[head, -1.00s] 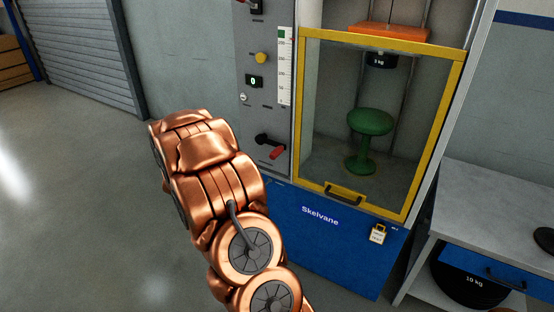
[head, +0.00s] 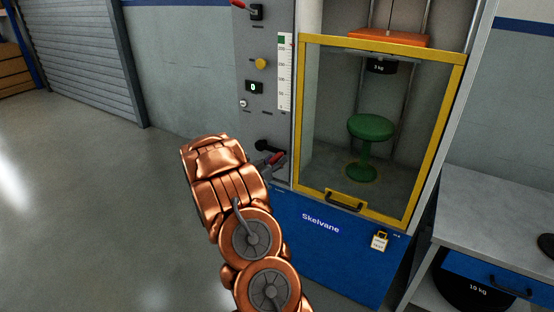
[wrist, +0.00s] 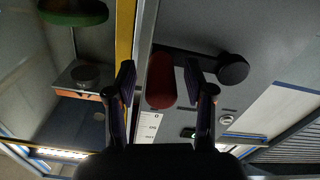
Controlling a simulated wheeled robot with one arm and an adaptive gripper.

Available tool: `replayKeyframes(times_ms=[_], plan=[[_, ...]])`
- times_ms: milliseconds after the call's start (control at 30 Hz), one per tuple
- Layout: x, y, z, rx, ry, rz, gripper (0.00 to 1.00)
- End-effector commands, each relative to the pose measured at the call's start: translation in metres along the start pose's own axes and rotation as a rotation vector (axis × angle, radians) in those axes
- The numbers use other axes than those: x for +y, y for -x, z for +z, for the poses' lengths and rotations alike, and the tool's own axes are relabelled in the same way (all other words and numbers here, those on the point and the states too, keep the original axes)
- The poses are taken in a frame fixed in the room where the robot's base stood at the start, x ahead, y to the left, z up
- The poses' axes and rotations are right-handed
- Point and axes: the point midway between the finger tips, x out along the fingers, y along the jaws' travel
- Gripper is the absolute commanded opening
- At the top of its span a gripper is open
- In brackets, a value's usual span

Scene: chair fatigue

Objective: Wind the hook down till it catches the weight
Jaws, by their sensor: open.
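The crank (head: 262,146) is on the grey control panel, with a black arm and a red handle (head: 276,158). In the wrist view the red handle (wrist: 160,82) lies between the two fingers of my gripper (wrist: 161,78), which is open, with a visible gap on both sides. The crank's black knob end (wrist: 232,70) is to the right there. In the head view my copper arm hides most of my gripper. A black weight (head: 381,67) marked in kg is just below an orange plate (head: 389,37) inside the cabinet. I cannot make out the hook.
A green stool (head: 370,130) stands in the cabinet behind the closed yellow-framed door (head: 380,49). The panel has a display (head: 253,87) reading 0, a yellow knob (head: 260,64) and a scale (head: 285,75). A grey workbench (head: 500,215) is at right. The left floor is clear.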

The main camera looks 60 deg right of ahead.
Motion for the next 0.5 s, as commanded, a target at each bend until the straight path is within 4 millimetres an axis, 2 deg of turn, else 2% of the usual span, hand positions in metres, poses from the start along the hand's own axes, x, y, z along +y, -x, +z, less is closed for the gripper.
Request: replayKeyframes(times_ms=[200,500], plan=[[-0.001,-0.015,0.000,0.000,-0.002,-0.002,0.53],[-0.001,-0.017,0.000,-0.001,-0.001,-0.003,0.53]])
